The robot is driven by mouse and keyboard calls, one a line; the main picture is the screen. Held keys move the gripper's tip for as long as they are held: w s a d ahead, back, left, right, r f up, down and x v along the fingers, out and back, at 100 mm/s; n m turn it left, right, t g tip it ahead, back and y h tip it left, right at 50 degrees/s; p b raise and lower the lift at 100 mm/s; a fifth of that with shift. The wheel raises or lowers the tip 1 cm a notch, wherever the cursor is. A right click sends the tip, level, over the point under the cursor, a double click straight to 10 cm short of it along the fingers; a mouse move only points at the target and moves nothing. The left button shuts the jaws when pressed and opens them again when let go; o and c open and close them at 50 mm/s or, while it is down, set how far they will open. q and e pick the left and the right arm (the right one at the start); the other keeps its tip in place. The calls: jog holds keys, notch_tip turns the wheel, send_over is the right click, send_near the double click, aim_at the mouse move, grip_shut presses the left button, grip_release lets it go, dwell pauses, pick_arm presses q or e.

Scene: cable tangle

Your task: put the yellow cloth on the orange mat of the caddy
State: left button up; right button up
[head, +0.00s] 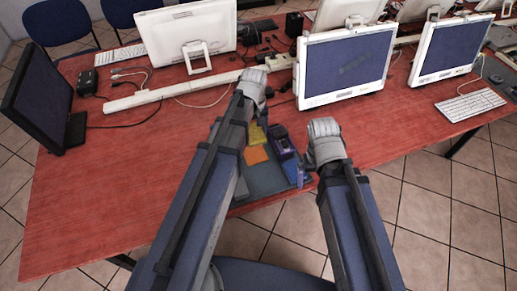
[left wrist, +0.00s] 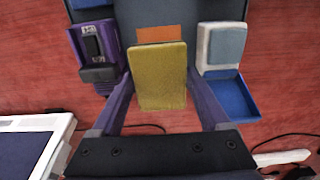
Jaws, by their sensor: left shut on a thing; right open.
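The yellow cloth (left wrist: 158,65) is a flat, stiff-looking piece between the fingers of my left gripper (left wrist: 160,88), which is shut on it. In the head view the cloth (head: 257,135) shows just beyond the orange mat (head: 256,155) of the grey caddy (head: 264,180). In the left wrist view the cloth hides most of the orange mat (left wrist: 162,34); I cannot tell whether they touch. My right gripper (head: 308,165) is open beside the caddy's right edge, its fingers mostly hidden by my wrist.
A purple device (left wrist: 95,50) with a black part is on one side of the caddy. A white and grey-blue item (left wrist: 224,45) and a blue tray (left wrist: 235,95) are on the other. Monitors (head: 345,65) and loose cables (head: 270,45) stand behind on the red table.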

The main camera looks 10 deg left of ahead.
pick_arm(q)
jog(key=b, duration=0.6)
send_over(255, 154)
jog(key=shift+w+f, duration=0.1)
jog(key=shift+f, duration=3.05)
jog(key=shift+f, duration=0.1)
notch_tip(255, 154, down, 4)
jog(key=b, duration=0.3)
jog(key=shift+r+b, duration=0.25)
jog(key=shift+b, duration=0.15)
jog(key=shift+f, duration=0.2)
jog(key=o, duration=1.1)
jog(key=shift+c, duration=0.2)
jog(key=shift+r, duration=0.25)
